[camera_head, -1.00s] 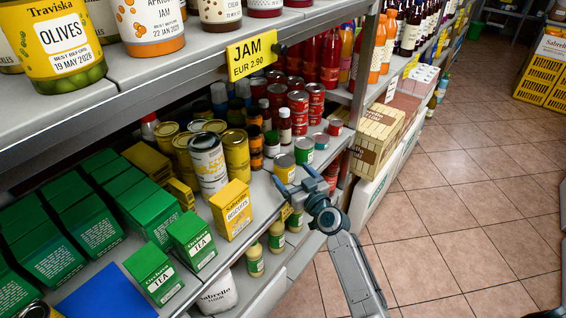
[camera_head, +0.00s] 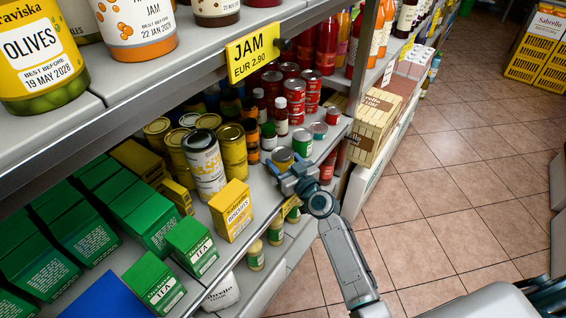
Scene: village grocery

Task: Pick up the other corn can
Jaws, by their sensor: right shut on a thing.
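A small can with a yellow-green side and a grey lid, which I take for the corn can (camera_head: 283,154), stands at the front of the middle shelf. My right gripper (camera_head: 286,166) reaches in from the aisle and is shut on this can, with its fingers at the can's front and sides. The can's lower part is hidden behind the gripper. I cannot see whether the can is off the shelf. A green-labelled can (camera_head: 302,141) stands close behind it to the right. My left gripper is not in view.
A yellow biscuits box (camera_head: 232,210) and a tall white can (camera_head: 205,163) stand to the left. Red cans (camera_head: 296,97) stand behind. The upper shelf with the JAM sign (camera_head: 253,53) overhangs. The tiled aisle (camera_head: 440,205) at the right is clear.

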